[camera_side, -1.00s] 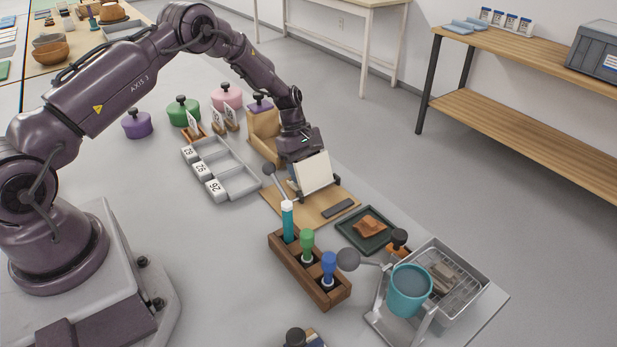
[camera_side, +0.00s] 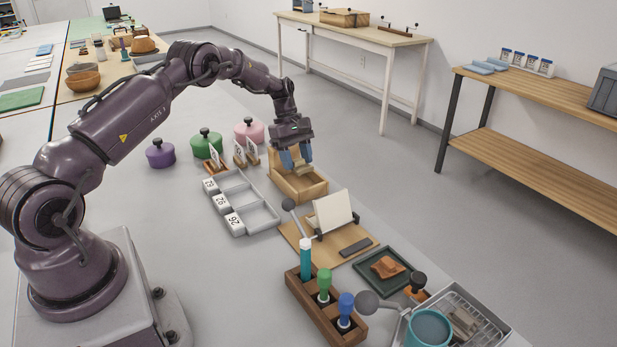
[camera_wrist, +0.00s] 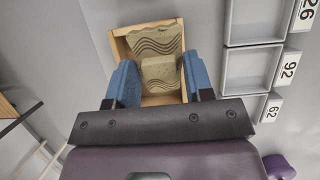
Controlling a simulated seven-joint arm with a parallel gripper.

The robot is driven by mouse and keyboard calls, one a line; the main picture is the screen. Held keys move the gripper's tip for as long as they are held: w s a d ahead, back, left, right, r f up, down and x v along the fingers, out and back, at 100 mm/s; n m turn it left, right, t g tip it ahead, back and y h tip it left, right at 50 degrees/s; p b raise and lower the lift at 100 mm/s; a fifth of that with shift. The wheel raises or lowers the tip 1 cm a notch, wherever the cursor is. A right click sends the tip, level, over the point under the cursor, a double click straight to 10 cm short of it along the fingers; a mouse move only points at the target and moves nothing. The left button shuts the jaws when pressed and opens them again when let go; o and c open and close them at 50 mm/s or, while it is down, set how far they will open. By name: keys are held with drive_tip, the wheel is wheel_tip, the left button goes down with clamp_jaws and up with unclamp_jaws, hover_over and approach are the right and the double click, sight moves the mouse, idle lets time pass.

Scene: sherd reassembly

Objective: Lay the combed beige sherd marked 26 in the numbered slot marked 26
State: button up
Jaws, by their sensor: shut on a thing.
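My gripper (camera_side: 303,158) is at the wooden box (camera_side: 310,192), its two blue fingers pointing down. In the wrist view, my gripper (camera_wrist: 161,84) is shut on a beige sherd (camera_wrist: 160,68) with wavy combed lines. The sherd (camera_side: 304,170) also shows in the side view, low at the box; whether it touches the box is unclear. No number can be read on it. The slot marked 26 (camera_side: 258,221) is the nearest compartment of the grey tray in the side view and looks empty. Its label 26 (camera_wrist: 308,10) shows at the wrist view's top right.
Another wavy-combed beige surface (camera_wrist: 155,38) lies in the box beyond the held sherd. A stand with a white panel (camera_side: 332,211), a wooden tool rack (camera_side: 325,310) and a dark tray with an orange-brown piece (camera_side: 387,267) are nearby. Lidded pots (camera_side: 207,143) stand behind the grey tray.

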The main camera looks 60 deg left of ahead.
drive_tip(key=shift+a+r, duration=0.35)
drive_tip(key=shift+a, duration=0.4)
drive_tip(key=shift+s+a+f+m, duration=0.1)
drive_tip(key=shift+s+f+m, duration=0.1)
drive_tip(key=shift+m, duration=0.3)
drive_tip(key=shift+s+d+f+m+g, duration=0.2)
drive_tip(key=shift+s+f+m+g, duration=0.1)
drive_tip(key=shift+s+m, duration=0.2)
drive_tip(key=shift+s+d+f+m+g, duration=0.2)
drive_tip(key=shift+s+m+g, duration=0.15)
drive_tip(key=shift+s, duration=0.2)
drive_tip(key=s+d+r+m+g+y, duration=0.1)
drive_tip(key=s+d+r+m, duration=0.3)
drive_tip(key=d, duration=0.4)
drive_tip(key=s+d+r+m+g+y, duration=0.1)
drive_tip(key=s+d+r+m+y, duration=0.2)
drive_tip(key=d+m, duration=0.4)
drive_tip(key=s+d+r+m+g, duration=0.1)
drive_tip(key=s+d+r+m, duration=0.3)
drive_tip(key=d, duration=0.4)
drive_tip(key=t, duration=0.1)
hover_over(216, 248)
wheel_tip(216, 248, down, 11)
drive_tip(key=f, duration=0.3)
drive_tip(key=shift+w+m, duration=0.25)
drive_tip(key=shift+w, duration=0.15)
drive_tip(key=shift+f, duration=2.1)
